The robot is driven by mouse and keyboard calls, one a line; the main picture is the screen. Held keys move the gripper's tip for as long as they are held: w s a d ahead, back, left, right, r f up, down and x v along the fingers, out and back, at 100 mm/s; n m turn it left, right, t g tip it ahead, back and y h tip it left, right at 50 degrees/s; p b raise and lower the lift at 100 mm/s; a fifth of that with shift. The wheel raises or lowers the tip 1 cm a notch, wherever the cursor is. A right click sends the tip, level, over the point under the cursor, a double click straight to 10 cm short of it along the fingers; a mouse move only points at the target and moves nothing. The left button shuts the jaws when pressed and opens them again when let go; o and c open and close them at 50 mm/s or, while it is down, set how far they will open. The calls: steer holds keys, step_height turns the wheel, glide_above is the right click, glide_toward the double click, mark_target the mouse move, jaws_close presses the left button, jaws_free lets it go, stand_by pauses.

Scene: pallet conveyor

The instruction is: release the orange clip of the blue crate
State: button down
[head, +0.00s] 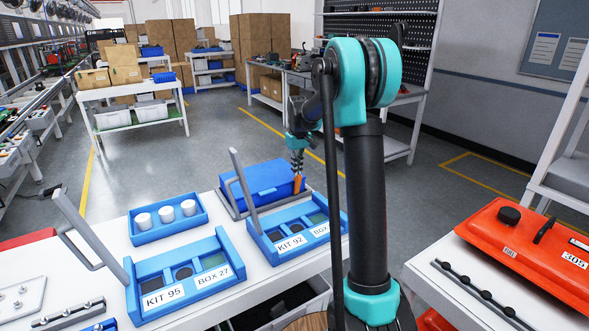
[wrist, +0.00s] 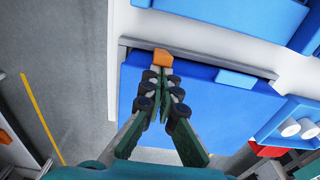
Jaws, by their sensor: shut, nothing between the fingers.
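The blue crate (head: 262,180) sits with its lid down on a grey base at the far edge of the white table. In the wrist view the crate (wrist: 215,110) fills the middle. The orange clip (head: 298,184) is on the crate's right end; it also shows in the wrist view (wrist: 163,58) at the crate's edge. My gripper (head: 297,168) is shut and empty, pointing down at the clip. In the wrist view its fingertips (wrist: 163,72) meet right beside the clip; I cannot tell whether they touch it. The fingers partly hide the clip's near side.
Blue kit boxes, KIT 92 (head: 288,246) and KIT 95 (head: 163,297), stand nearer on the table with raised grey handles. A blue tray (head: 150,237) holds three white cylinders. A red fuel can (head: 530,250) lies on the right table. Floor beyond the crate is clear.

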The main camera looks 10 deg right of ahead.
mark_target(300, 181)
steer(key=s+t, duration=0.1)
steer(key=s+d+t+y, duration=0.1)
steer(key=s+t, duration=0.1)
steer(key=shift+s+d+f+t+y, duration=0.2)
steer(key=shift+s+f+t+y, duration=0.05)
steer(key=shift+f+t+y, duration=0.15)
steer(key=shift+w, duration=0.15)
steer(key=shift+w+a+f, duration=0.2)
steer(key=shift+w+a, duration=0.1)
steer(key=shift+w, duration=0.3)
